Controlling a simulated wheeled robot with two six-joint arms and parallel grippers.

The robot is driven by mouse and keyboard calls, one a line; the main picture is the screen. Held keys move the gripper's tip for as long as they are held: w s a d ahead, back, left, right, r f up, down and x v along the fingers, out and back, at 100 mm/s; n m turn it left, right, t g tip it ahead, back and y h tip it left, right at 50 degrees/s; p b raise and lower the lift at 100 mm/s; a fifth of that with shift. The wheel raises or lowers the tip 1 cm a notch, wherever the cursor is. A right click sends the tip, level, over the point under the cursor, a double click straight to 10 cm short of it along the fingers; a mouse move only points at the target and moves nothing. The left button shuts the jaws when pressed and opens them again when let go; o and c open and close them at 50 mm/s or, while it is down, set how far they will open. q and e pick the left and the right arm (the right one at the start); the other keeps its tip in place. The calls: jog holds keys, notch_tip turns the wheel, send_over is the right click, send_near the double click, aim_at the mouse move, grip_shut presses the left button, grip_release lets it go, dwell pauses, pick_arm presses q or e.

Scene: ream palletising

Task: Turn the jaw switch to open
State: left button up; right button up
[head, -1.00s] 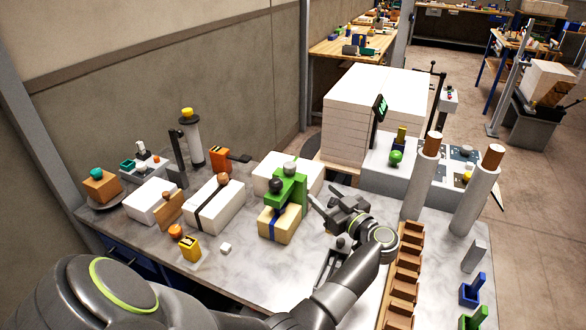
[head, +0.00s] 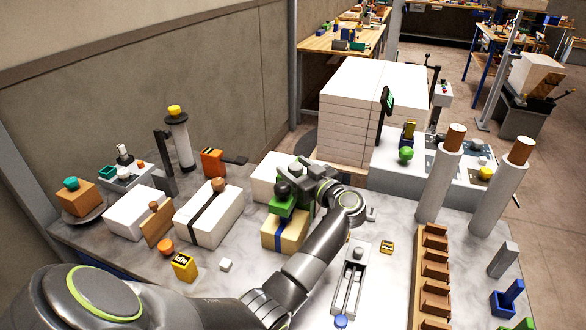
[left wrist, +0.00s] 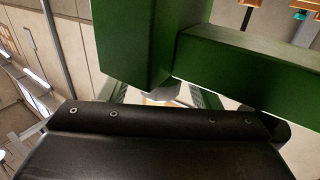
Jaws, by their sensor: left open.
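A green clamp-like tool (head: 282,207) with a dark round knob stands on a cream ream with a blue band (head: 285,233). I cannot tell which part of it, if any, is the jaw switch. My left gripper (head: 300,178) is open at the upper right side of the green tool and hides part of it. In the left wrist view, large green bars (left wrist: 245,70) of the tool fill the space close in front of the gripper (left wrist: 157,97). Whether the fingers touch anything is hidden. My right gripper is out of view.
White reams (head: 208,213) lie left of the tool. A grey slide fixture with a blue knob (head: 350,275) and a wooden rack (head: 432,270) are to the right. A tall white stack (head: 370,110) stands behind.

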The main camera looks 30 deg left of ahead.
pick_arm(q)
jog(key=shift+d+r, duration=0.1)
jog(key=c, duration=1)
jog(key=shift+n+g, duration=0.6)
jog(key=shift+g, duration=0.1)
jog(key=shift+n+g+y, duration=0.3)
jog(key=shift+g, duration=0.2)
jog(key=n+g+b, duration=0.1)
jog(key=n+g, duration=0.1)
jog(key=g, duration=0.1)
jog(key=shift+f, duration=0.2)
jog(key=shift+r+n+g+b, duration=0.1)
jog(key=shift+n+g+b, duration=0.25)
jog(key=shift+g, duration=0.35)
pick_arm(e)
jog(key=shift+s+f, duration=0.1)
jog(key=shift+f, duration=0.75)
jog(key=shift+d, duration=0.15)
pick_arm(q)
jog(key=o, duration=1)
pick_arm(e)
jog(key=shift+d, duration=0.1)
